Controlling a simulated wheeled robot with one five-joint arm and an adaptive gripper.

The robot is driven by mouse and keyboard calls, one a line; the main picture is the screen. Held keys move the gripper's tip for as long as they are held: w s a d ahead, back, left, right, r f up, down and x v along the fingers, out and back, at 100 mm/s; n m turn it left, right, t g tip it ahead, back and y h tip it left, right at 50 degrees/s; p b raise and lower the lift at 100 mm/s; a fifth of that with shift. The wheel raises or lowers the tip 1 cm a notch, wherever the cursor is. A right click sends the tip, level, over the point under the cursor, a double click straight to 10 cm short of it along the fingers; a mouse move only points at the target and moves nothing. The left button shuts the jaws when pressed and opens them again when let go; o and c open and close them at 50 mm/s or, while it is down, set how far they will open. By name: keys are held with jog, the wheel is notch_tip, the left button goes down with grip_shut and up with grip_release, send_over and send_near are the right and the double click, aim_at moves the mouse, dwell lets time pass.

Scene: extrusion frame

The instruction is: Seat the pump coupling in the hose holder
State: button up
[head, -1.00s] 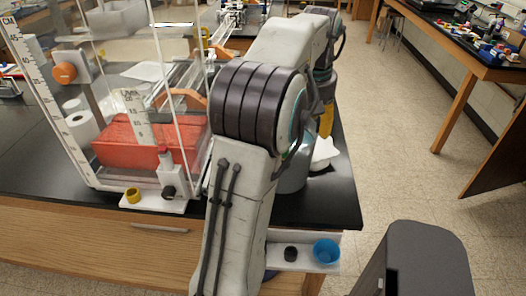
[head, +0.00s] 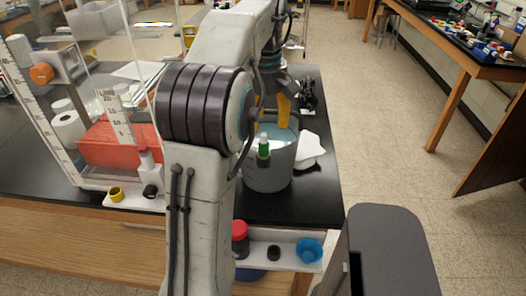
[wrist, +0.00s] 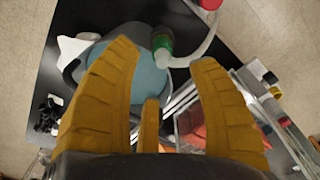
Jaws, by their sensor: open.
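My gripper (head: 284,108) is open and empty, fingers pointing down over the back part of a grey-blue bucket (head: 268,178). In the wrist view its yellow fingers (wrist: 158,75) are spread, with the bucket's blue inside (wrist: 150,80) beyond them. A green fitting (wrist: 162,42) sits at the bucket's rim, apart from the fingers, with a pale hose (wrist: 205,48) near it. In the head view the green fitting (head: 264,146) is upright, with a dark piece below it. I cannot tell which part is the pump coupling or the hose holder.
A clear tank frame with a red block (head: 105,145) stands to the left. A white shelf (head: 285,262) at the bench front holds a red-capped bottle (head: 240,238), a black piece and a blue cup (head: 309,250). A white cloth (head: 310,150) lies right of the bucket.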

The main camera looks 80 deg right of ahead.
aim_at(264, 141)
jog(key=shift+a+f+n, duration=0.1)
jog(key=shift+n, duration=0.4)
jog(key=shift+f, duration=0.25)
jog(key=shift+w+f+b, duration=0.1)
jog(key=shift+f+b, duration=0.35)
jog(key=shift+f, duration=2.9)
grip_shut()
